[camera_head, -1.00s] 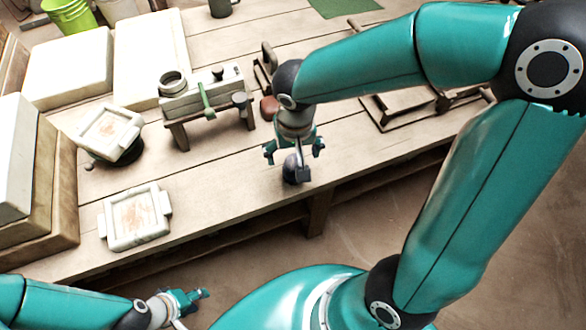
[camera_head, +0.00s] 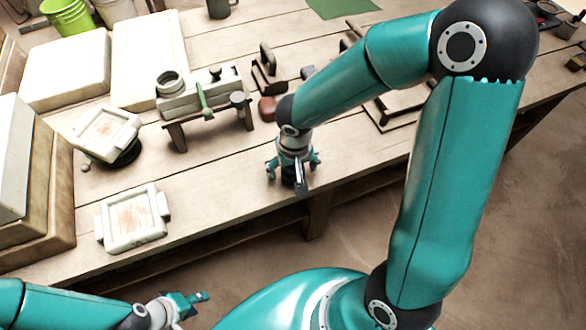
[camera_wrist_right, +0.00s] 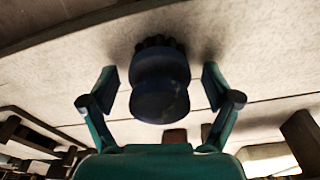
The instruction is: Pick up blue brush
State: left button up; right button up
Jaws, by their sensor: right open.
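The dark blue brush (camera_wrist_right: 160,90) stands on the table between the two fingers of my right gripper in the right wrist view, with a gap on each side. Its bristly end shows at the top of that view. In the head view my right gripper (camera_head: 292,167) is open over the brush near the table's front edge, and hides most of it. My left gripper (camera_head: 188,300) is at the lower left, off the table's front edge and away from the brush; I cannot tell whether it is open.
The wooden table (camera_head: 215,170) is bare around the brush. Two pale tile moulds (camera_head: 146,237) (camera_head: 125,150) lie to the left. A bench press with a green handle (camera_head: 205,100) stands behind, and a reddish-brown lump (camera_head: 267,109) lies behind my right gripper.

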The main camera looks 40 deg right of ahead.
jog(key=c, duration=1.4)
jog(key=shift+o, duration=0.2)
jog(key=shift+r, duration=0.8)
notch_tip(320, 180, up, 18)
jog(key=p, duration=0.3)
jog(key=shift+r, duration=0.25)
